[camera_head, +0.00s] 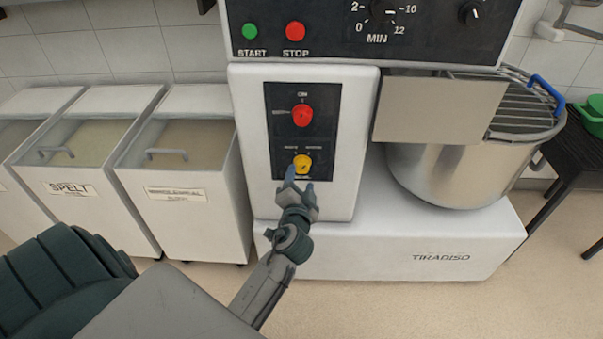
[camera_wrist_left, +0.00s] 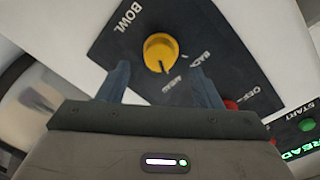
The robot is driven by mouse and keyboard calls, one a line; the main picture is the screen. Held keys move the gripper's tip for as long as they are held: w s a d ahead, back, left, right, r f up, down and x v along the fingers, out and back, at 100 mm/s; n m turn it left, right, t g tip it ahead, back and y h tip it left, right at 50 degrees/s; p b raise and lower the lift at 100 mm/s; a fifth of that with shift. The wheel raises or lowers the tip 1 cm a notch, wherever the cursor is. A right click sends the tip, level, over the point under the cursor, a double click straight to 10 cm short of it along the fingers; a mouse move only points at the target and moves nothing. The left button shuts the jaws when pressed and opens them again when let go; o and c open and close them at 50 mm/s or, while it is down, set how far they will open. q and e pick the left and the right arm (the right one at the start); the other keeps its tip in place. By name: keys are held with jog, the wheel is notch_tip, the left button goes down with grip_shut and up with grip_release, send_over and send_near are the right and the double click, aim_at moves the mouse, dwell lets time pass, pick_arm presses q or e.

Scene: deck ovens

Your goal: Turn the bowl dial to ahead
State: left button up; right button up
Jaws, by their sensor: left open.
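The yellow bowl dial (camera_head: 302,164) sits on the lower part of a black panel on the mixer's white column. In the left wrist view the dial (camera_wrist_left: 160,52) has a dark pointer line, with the word BOWL on one side and small position labels on the other. My left gripper (camera_head: 297,182) is just below and in front of the dial. In the left wrist view its two fingers (camera_wrist_left: 160,82) are apart, one on each side of the dial's near side, with nothing held. Whether they touch the dial I cannot tell. My right gripper is not in view.
A red dial (camera_head: 302,115) is above the bowl dial on the same panel. Green START (camera_head: 250,31) and red STOP (camera_head: 295,31) buttons are higher up. The steel mixing bowl (camera_head: 455,175) stands right, white bins (camera_head: 190,200) left. Floor in front is clear.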

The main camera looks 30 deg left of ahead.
pick_arm(q)
jog(key=v, duration=0.6)
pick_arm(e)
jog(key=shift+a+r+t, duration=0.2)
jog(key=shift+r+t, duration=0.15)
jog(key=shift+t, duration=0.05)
pick_arm(q)
jog(key=shift+s, duration=0.1)
